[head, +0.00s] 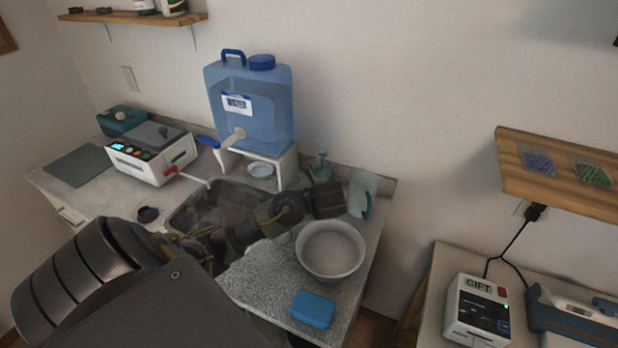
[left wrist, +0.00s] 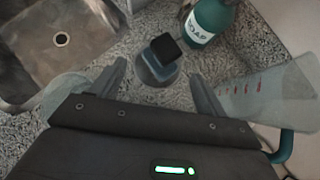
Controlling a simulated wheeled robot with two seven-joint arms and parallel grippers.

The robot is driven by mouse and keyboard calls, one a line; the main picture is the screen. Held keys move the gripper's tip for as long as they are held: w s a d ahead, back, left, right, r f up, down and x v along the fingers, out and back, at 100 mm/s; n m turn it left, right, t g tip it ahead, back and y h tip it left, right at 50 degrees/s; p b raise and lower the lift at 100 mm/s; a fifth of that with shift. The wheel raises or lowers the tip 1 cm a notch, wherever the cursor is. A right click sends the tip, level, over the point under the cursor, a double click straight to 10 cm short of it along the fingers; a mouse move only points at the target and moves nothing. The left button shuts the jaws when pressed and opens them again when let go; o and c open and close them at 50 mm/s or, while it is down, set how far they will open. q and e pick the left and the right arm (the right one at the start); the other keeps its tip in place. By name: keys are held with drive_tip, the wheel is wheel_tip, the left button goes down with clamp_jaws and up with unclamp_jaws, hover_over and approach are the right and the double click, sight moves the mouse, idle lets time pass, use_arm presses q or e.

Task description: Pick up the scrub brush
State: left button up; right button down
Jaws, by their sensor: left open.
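In the left wrist view a small brush-like thing with a dark square top and a blue-grey lower part (left wrist: 164,50) stands on the speckled counter; I take it to be the scrub brush. My left gripper (left wrist: 158,84) is open, with one finger on each side of the line to it and a gap between. In the head view my left gripper (head: 326,201) is over the counter behind the white bowl. There the brush cannot be made out, probably hidden by the gripper. My right gripper is not in view.
A teal soap bottle (left wrist: 209,22) stands close beside the brush. A clear measuring jug (left wrist: 270,92) is at the right, near one finger. The sink (left wrist: 62,40) is at the left. A bowl (head: 330,251) and a blue block (head: 312,309) are on the counter's front part.

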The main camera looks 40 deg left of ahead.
use_arm(q)
drive_tip(key=shift+x, duration=3.4)
drive_tip(key=shift+w+r, duration=0.15)
drive_tip(key=shift+r, duration=0.05)
drive_tip(key=shift+c, duration=0.2)
drive_tip(key=c, duration=1)
